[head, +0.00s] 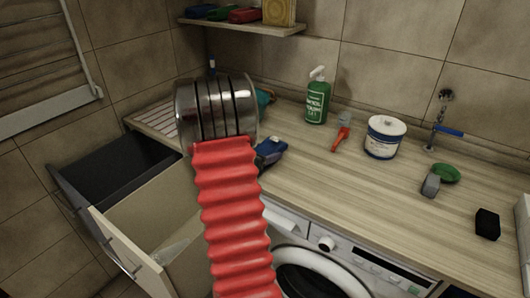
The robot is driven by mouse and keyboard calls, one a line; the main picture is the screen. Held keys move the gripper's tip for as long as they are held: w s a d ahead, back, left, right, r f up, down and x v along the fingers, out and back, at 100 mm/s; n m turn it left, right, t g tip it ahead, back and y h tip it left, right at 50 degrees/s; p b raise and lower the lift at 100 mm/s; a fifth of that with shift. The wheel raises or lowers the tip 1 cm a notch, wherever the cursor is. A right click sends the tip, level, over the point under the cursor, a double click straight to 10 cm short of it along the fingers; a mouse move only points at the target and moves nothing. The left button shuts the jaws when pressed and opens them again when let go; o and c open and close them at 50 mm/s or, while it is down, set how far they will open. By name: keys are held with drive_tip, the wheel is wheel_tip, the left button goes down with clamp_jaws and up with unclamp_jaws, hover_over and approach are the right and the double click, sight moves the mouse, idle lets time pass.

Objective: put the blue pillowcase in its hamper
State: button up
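A dark blue folded cloth-like thing (270,152) lies at the counter's front edge, just right of my arm, which partly hides it. It may be the blue pillowcase, but I cannot be sure. Two pull-out hampers stand open at the left: a dark grey one (110,172) at the back and a beige one (150,205) in front of it. I see no label showing which is for blue. My arm's red bellows and metal cylinder reach up over the counter's left part. My gripper is hidden behind them.
A washing machine (345,262) is below. A shelf (240,27) holds folded cloths.

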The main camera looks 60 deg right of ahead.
drive_tip(key=o, duration=0.4)
drive_tip(key=shift+c, duration=0.2)
drive_tip(key=v, duration=1.4)
drive_tip(key=shift+s, duration=0.15)
